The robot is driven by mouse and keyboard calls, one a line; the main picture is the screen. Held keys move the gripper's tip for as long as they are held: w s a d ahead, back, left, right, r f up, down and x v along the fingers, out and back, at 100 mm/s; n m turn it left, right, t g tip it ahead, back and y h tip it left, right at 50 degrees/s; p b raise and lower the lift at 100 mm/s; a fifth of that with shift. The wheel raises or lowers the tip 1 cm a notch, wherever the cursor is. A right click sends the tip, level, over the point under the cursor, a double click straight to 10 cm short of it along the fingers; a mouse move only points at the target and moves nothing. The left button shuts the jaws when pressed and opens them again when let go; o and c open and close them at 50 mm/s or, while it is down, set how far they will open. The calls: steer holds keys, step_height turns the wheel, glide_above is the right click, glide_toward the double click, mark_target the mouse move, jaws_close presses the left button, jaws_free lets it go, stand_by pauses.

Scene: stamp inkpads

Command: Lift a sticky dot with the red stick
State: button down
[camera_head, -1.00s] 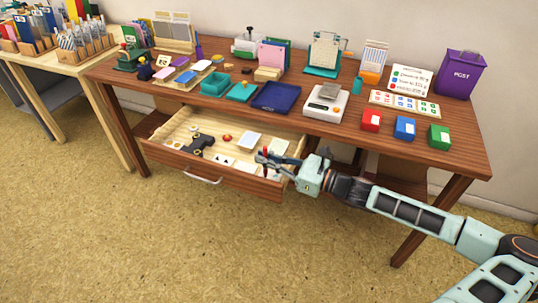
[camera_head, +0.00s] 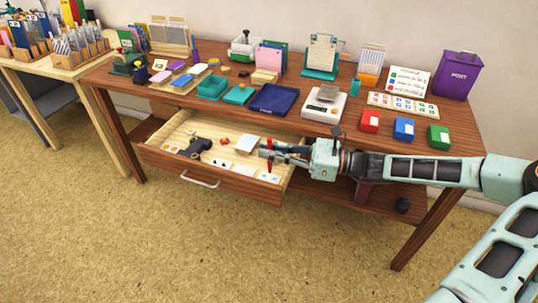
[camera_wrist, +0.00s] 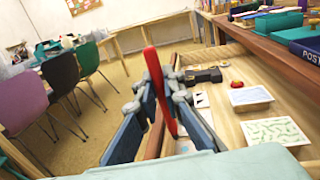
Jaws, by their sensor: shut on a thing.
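My gripper (camera_head: 268,152) is over the right part of the open drawer (camera_head: 236,186). It is shut on the red stick (camera_wrist: 160,98), which stands near upright and slightly tilted between the fingers in the wrist view. The stick also shows in the head view (camera_head: 269,165), partly covered by the fingers. Its lower end is near the drawer's front side; I cannot tell if it touches anything. A card with dark triangles (camera_wrist: 202,100) lies in the drawer. Small pale pieces with yellow rounds (camera_head: 172,148) lie at the drawer's left. I cannot tell which piece is a sticky dot.
The drawer also holds a dark tool (camera_head: 196,147), a red round thing (camera_head: 225,141) and white cards (camera_head: 246,145). The wooden desk (camera_head: 330,135) above bears trays, a white scale (camera_head: 325,108) and red, blue and green boxes (camera_head: 404,129). Open floor lies in front.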

mark_target(270, 170)
steer(key=shift+f+b, duration=3.05)
steer(key=shift+b, duration=0.55)
steer(key=shift+f, duration=0.4)
steer(key=shift+r, duration=0.1)
step_height(270, 170, up, 7)
steer(key=p, duration=0.7)
steer(key=shift+p, duration=0.4)
